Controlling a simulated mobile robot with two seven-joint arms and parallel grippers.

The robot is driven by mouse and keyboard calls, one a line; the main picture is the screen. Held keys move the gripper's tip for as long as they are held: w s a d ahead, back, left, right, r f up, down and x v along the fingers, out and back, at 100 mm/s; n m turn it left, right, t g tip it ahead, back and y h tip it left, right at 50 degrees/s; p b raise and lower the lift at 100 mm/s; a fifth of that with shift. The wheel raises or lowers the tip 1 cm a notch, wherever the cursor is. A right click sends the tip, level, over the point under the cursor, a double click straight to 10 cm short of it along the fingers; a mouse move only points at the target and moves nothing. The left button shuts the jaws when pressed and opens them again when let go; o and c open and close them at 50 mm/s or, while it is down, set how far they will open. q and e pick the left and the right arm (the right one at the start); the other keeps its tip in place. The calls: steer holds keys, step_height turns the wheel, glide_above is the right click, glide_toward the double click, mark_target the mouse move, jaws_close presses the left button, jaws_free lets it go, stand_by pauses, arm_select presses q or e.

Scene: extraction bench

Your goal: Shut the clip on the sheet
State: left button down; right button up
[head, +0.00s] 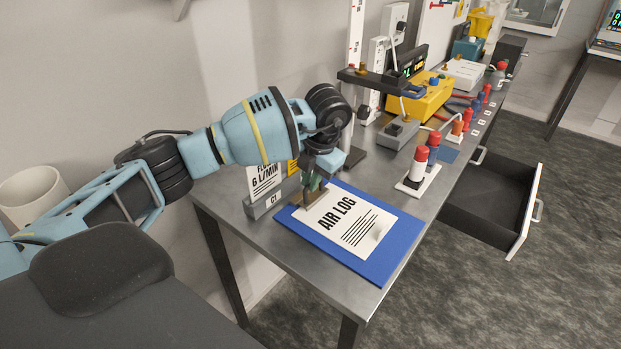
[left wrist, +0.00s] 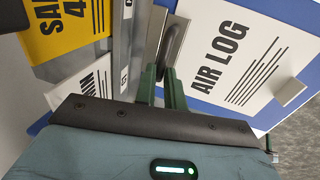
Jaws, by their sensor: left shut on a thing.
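A blue clipboard (head: 391,266) lies flat on the near end of the bench. On it is the white sheet (head: 356,222), headed AIR LOG; it also shows in the left wrist view (left wrist: 238,62). The grey metal clip (left wrist: 175,42) is at the board's edge, by the sheet's heading. My left gripper (head: 313,186) points down over that edge, its green fingers (left wrist: 162,90) shut on the clip's metal part. The fingers and wrist hide much of the clip, so I cannot tell whether it lies flat on the sheet. My right gripper is not in view.
A grey holder (head: 254,210) with upright cards, one reading 6 L/MIN, stands close beside the clipboard. An open drawer (head: 492,205) juts out at the right.

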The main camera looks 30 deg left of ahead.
arm_select(q)
steer(key=shift+f, duration=0.25)
steer(key=c, duration=1.5)
jaws_free()
steer(key=shift+r, duration=0.1)
steer(key=v, duration=0.7)
steer(key=shift+r, duration=0.4)
steer(key=shift+d, duration=0.1)
